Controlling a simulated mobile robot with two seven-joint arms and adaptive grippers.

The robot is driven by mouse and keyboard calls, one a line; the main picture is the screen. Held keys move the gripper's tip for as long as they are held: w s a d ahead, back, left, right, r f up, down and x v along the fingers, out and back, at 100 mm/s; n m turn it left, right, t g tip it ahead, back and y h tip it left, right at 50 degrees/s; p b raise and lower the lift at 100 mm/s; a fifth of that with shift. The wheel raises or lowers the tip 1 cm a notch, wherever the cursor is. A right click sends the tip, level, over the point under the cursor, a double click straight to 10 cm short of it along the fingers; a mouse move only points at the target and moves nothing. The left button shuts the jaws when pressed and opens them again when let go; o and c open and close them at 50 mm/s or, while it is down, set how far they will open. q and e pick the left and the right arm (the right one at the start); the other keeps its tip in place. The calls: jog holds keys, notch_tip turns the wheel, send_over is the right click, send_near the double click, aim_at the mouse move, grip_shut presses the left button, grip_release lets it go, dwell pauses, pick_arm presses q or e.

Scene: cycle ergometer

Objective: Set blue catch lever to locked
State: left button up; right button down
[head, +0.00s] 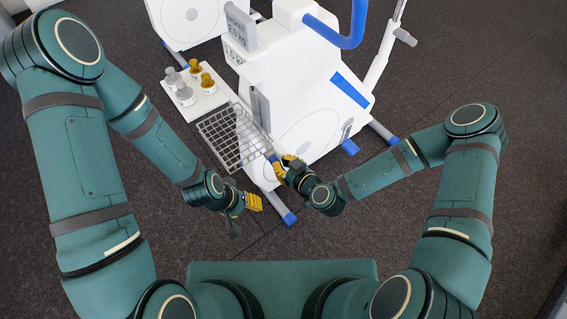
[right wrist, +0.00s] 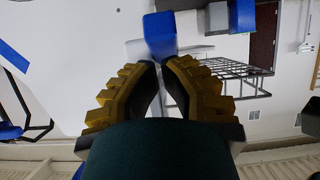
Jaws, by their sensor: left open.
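The blue catch lever (head: 272,158) is a small blue piece low on the white cycle ergometer (head: 305,90), beside the wire rack. In the right wrist view the blue lever (right wrist: 160,35) stands straight ahead, at the fingertips. My right gripper (head: 287,162) is at the lever. Its yellow fingers (right wrist: 161,62) are nearly together, with a narrow gap, and look shut on the lever's near end. The lever's exact angle is hard to tell. My left gripper (head: 254,202) is open and empty, lower and to the left, apart from the ergometer.
A wire rack (head: 230,138) lies left of the lever. A blue-tipped foot (head: 289,218) of the ergometer lies between my grippers. Dark floor is clear at the right.

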jog(key=shift+f+b, duration=0.7)
jog(key=shift+f, duration=0.05)
dwell(0.3)
jog(key=shift+f+b, duration=0.3)
jog(key=shift+f, duration=0.05)
jog(key=shift+w+f+b, duration=0.1)
jog(key=shift+f+b, duration=0.7)
jog(key=shift+b, duration=0.15)
jog(key=shift+f, duration=0.15)
dwell(0.4)
